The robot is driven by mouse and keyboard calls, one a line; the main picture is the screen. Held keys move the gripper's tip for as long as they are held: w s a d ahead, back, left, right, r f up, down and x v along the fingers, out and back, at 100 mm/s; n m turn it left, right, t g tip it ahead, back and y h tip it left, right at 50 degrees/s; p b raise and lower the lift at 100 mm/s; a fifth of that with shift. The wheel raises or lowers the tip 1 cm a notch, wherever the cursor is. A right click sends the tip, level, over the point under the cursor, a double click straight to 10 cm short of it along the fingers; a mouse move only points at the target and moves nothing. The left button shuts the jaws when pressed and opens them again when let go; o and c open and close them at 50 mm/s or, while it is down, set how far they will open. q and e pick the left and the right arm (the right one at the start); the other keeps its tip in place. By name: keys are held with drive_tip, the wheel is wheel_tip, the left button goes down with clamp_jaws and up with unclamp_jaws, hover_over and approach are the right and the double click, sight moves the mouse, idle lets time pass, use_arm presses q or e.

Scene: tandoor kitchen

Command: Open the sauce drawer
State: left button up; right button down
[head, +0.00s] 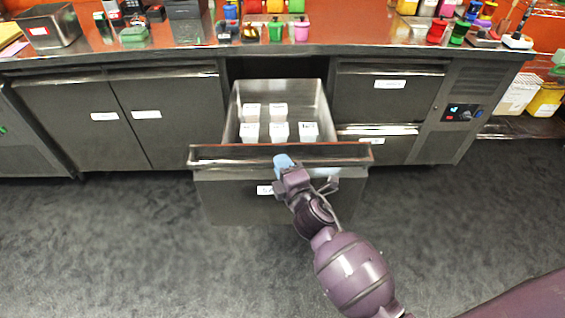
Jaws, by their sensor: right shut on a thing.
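The sauce drawer (230,203) is pulled well out from the counter, in the middle of the head view. Its label is partly hidden by my gripper. Inside stand several white tubs (279,131) with small labels, grouped toward the middle and left. My right gripper (284,163) is at the top edge of the drawer front, a little right of its middle, and is shut on that edge. A light blue part shows at its fingertips. My left gripper is not in the view.
Closed cabinet doors (150,128) are left of the drawer, and closed drawers (388,97) and a control panel (462,113) are right of it. Pots and bottles stand on the countertop (370,25). The dark floor (130,240) in front is clear.

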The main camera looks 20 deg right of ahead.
drive_tip(key=c, duration=1.1)
unclamp_jaws()
drive_tip(key=shift+s+d+p, duration=0.1)
drive_tip(key=shift+s+d, duration=0.1)
drive_tip(key=shift+s, duration=1.6)
drive_tip(key=shift+s+d+p, duration=0.1)
drive_tip(key=shift+s+d, duration=0.15)
drive_tip(key=shift+s, duration=1.55)
drive_tip(key=shift+s+d+p, duration=0.1)
drive_tip(key=shift+s+d, duration=0.1)
drive_tip(key=shift+s, duration=1.6)
